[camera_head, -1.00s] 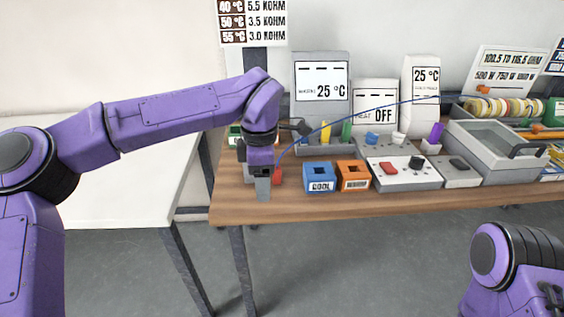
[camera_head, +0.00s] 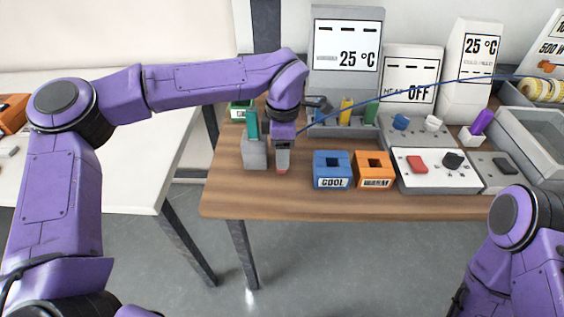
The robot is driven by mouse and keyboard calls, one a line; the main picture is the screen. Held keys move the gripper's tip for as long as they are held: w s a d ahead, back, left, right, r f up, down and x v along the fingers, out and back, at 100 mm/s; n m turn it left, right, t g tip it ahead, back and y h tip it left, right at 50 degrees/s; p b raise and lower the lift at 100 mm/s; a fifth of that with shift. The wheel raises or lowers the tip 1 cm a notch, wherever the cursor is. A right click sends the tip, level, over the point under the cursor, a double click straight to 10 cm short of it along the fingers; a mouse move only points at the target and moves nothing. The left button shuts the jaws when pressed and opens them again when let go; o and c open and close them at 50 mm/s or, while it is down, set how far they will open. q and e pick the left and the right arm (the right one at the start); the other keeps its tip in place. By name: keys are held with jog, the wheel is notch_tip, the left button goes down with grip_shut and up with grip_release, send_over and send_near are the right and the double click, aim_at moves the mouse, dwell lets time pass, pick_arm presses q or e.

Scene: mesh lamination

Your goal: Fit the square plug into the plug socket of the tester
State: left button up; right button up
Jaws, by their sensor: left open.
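My left gripper (camera_head: 283,158) points down over the left part of the wooden table and is open. A small red piece (camera_head: 282,171) shows at its fingertips; it may be the square plug, but most of it is hidden, and I cannot tell whether the fingers touch it. A blue cord (camera_head: 400,95) runs from near this gripper to the upper right. A grey display unit (camera_head: 345,60) reading 25 °C, perhaps the tester, stands behind, with a yellow piece (camera_head: 346,108) and a green piece (camera_head: 371,112) at its base. I cannot make out its plug socket. My right gripper is out of view.
A grey block (camera_head: 255,155) with a teal piece (camera_head: 252,124) stands just left of the gripper. A blue COOL block (camera_head: 331,183) and an orange block (camera_head: 374,183) sit to the right. A white switch panel (camera_head: 435,183) lies beyond. The table's front strip (camera_head: 300,207) is clear.

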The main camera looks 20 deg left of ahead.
pick_arm(q)
jog(key=f, duration=0.3)
jog(key=shift+s+a+f, duration=0.15)
jog(key=shift+a+f, duration=0.05)
jog(key=shift+f, duration=0.2)
grip_shut()
jog(key=shift+r, duration=0.1)
